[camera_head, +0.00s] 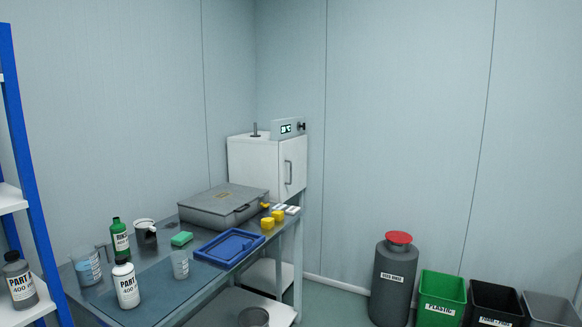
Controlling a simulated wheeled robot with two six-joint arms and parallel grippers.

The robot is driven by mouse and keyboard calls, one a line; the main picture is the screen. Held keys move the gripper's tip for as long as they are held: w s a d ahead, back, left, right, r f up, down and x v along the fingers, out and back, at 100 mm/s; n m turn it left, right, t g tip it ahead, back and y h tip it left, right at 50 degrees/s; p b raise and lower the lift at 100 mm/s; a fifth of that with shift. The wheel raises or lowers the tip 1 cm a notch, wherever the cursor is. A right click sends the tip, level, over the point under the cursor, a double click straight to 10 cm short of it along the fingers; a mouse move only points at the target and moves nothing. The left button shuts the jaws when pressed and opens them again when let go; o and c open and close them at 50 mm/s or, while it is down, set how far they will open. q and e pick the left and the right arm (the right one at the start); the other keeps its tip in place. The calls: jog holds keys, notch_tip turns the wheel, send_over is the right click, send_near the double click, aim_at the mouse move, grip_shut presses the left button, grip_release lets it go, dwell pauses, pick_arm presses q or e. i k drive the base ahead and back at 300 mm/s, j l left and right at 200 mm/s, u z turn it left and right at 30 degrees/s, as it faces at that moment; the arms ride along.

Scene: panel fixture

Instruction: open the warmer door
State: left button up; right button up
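The warmer (257,166) is a white box at the far end of the bench, against the back wall. Its door (298,170) faces right and looks shut, with a dark vertical handle (288,172) near the door's left edge. A small grey control unit (288,127) with a lit display sits on top, beside a short dark post. Neither of my grippers is in view.
The bench (160,275) holds a grey lidded case (222,204), a blue tray (229,247), bottles, beakers and small yellow blocks. A blue shelf (28,180) stands left. A red-lidded grey bin (394,280) and several open bins, including a green one (441,300), line the right wall.

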aim_at(292, 152)
jog(key=i+l, duration=0.4)
jog(key=i, duration=0.15)
jog(key=i+l, duration=0.35)
jog(key=i, duration=0.2)
